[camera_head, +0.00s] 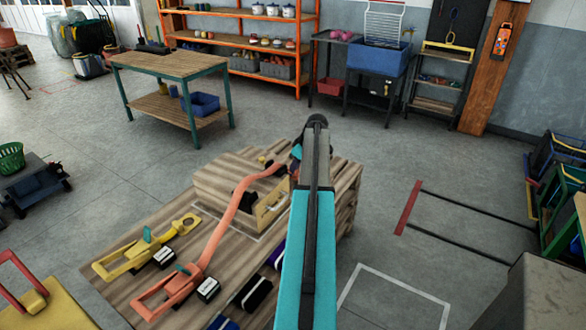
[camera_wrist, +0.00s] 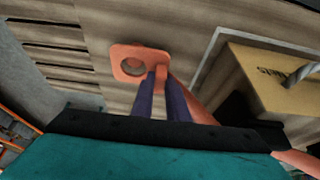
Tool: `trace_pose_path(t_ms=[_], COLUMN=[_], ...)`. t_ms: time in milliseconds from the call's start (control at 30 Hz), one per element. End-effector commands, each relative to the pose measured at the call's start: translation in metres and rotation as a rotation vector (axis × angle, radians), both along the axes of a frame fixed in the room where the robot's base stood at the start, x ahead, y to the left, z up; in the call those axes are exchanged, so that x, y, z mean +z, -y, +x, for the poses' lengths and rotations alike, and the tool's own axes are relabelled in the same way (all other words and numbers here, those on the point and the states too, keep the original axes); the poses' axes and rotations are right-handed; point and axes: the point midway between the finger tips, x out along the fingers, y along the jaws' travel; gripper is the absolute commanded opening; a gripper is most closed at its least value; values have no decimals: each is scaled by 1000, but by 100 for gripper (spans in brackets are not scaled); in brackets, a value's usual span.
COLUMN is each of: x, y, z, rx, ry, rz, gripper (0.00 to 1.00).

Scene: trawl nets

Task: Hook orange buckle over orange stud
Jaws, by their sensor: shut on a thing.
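The orange buckle (camera_wrist: 140,54) is a flat plate with a round hole. My gripper (camera_wrist: 162,78) is shut on the buckle's edge, its two dark purple fingers side by side in the wrist view. The buckle hangs in front of wood planks; I cannot tell the gap. An orange strap (camera_head: 234,212) runs from an orange handle-like frame (camera_head: 168,293) on the wooden bench up to my gripper. My teal arm hides most of the gripper and buckle in the head view. I cannot make out an orange stud in either view.
A raised wooden block (camera_head: 222,183) on the bench carries a yellowish plate (camera_head: 271,208). A grey twisted rod (camera_wrist: 302,74) shows in the wrist view. A yellow buckle frame (camera_head: 125,262) and several dark blocks lie on the bench.

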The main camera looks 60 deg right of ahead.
Motion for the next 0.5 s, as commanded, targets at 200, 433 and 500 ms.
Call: trace_pose_path(t_ms=[200,433,500], x=[-21,-31,-32], y=[0,1,1], z=[0,-1,-1], rx=[0,-1,-1], ry=[0,0,1], rz=[1,-1,-1], gripper=[0,0,0])
